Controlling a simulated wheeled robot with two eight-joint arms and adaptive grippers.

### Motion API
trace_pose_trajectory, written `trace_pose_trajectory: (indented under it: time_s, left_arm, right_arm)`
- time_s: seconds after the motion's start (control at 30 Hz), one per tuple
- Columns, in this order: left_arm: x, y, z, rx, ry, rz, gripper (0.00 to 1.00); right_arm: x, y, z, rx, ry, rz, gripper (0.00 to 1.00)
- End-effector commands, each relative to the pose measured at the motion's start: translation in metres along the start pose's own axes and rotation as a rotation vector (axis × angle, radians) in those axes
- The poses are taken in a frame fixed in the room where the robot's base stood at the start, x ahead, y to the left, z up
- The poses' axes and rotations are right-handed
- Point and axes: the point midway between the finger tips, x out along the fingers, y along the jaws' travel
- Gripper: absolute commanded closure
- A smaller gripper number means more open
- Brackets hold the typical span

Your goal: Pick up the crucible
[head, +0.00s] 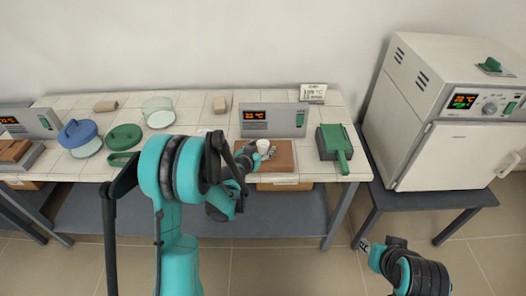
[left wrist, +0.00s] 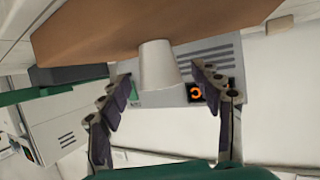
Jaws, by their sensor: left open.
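The crucible (head: 263,146) is a small white cup standing on a brown board (head: 284,160) in front of a grey control panel. My left gripper (head: 254,157) is close beside it in the head view, partly hidden by my own arm. In the left wrist view, the crucible (left wrist: 157,62) appears upside down, between the tips of the two dark fingers of my left gripper (left wrist: 160,78). The fingers are open, with a gap visible on each side of the cup. My right gripper (head: 368,247) is low at the right, away from the table; its jaws are unclear.
The control panel (head: 272,120) stands just behind the crucible. A green-handled block (head: 335,143) lies to the right. Green (head: 124,137) and blue (head: 78,133) lidded items and a glass dish (head: 158,112) are to the left. A white furnace (head: 440,115) stands far right.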

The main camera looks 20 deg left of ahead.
Motion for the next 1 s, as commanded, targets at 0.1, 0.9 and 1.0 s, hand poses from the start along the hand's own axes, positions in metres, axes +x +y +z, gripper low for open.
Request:
trace_pose_trajectory:
  time_s: [0.1, 0.9, 1.0]
  left_arm:
    - [0.019, 0.001, 0.002, 0.0, 0.0, 0.001, 0.35]
    - [0.021, 0.0, -0.002, 0.0, 0.0, 0.0, 0.9]
    - [0.018, 0.0, -0.007, 0.0, 0.0, 0.0, 0.9]
  right_arm:
    - [0.006, 0.0, 0.005, 0.0, 0.0, 0.0, 0.69]
    - [0.005, 0.0, 0.004, 0.0, 0.0, 0.0, 0.69]
    - [0.002, 0.0, 0.002, 0.0, 0.0, 0.0, 0.69]
